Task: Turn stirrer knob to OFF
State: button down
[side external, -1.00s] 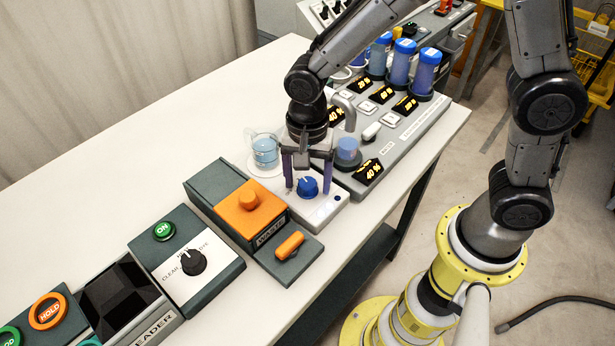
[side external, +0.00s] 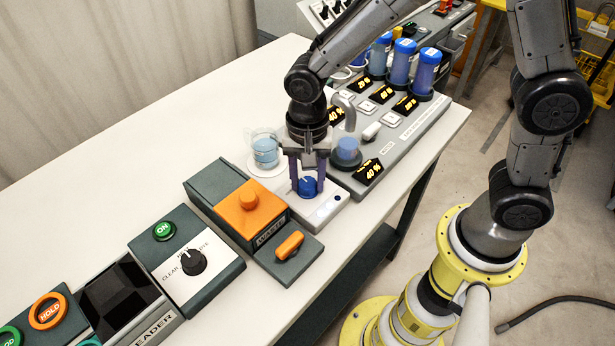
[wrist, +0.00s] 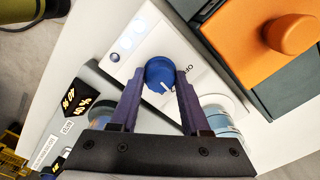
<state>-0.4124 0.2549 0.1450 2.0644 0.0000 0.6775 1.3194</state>
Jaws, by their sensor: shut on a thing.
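The stirrer knob (side external: 307,187) is blue with a white pointer line and sits on a white stirrer base (side external: 325,206). In the wrist view the knob (wrist: 160,73) lies between my two purple fingers, with its white line toward the lower right. Lettering beside it on the base is partly hidden by a finger. My gripper (side external: 306,184) points straight down and is shut on the knob. A glass beaker of light blue liquid (side external: 265,150) stands behind the gripper on the same unit.
An orange-topped waste box (side external: 238,215) with an orange handle (side external: 289,245) stands close on the left. A grey panel with percent displays (side external: 368,171), a metal spout and blue-capped cylinders (side external: 401,62) stands close on the right. White table (side external: 120,170) is bare behind.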

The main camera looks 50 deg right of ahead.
aim_at(308, 182)
jog(key=n, duration=0.5)
jog(key=shift+r, duration=0.1)
jog(key=n, duration=0.5)
jog(key=shift+n, duration=0.3)
dwell(0.3)
jog(key=shift+c, duration=1.8)
grip_release()
notch_tip(308, 182, up, 14)
